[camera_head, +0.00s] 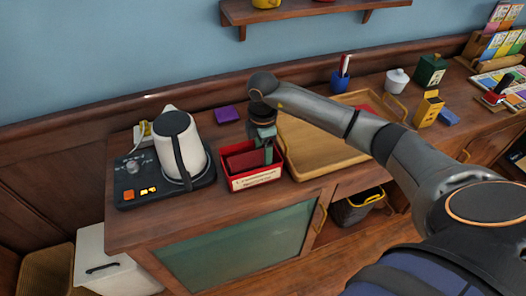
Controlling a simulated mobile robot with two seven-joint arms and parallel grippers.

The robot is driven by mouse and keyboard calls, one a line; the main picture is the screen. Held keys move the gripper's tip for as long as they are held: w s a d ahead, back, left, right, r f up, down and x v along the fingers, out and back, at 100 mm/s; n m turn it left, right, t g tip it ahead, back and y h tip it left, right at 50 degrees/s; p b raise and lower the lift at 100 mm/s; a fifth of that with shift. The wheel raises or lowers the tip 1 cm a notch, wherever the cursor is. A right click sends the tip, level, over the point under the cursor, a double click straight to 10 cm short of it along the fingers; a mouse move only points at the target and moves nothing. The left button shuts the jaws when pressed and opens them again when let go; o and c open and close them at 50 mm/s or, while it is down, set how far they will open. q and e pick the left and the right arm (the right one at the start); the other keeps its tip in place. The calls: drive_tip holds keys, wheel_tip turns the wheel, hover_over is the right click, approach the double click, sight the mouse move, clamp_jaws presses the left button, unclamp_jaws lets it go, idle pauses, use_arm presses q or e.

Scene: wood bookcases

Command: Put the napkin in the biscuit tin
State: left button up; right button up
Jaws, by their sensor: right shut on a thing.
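The biscuit tin appears to be the open red box (257,181) with a pale label on its front, standing at the counter's front edge. A dark red flat piece (243,160), which looks like the napkin, is inside it, within the tin's walls. My right gripper (268,157) points down into the tin at its right side and is shut on this piece; the fingertips are partly hidden. I cannot tell if the piece touches the tin's floor. My left gripper is not in view.
A kettle (182,146) on a black base stands close left of the tin. A wooden tray (308,150) lies close right, under my right arm. A purple item (227,114) lies behind. A blue pen cup (341,79), white pot (396,81) and yellow box (428,110) stand farther right.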

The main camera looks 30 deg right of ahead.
drive_tip(key=shift+f, duration=0.6)
drive_tip(key=o, duration=1)
drive_tip(key=shift+o, duration=0.2)
drive_tip(key=shift+r, duration=0.15)
wheel_tip(320, 180, up, 13)
drive_tip(key=shift+b, duration=0.3)
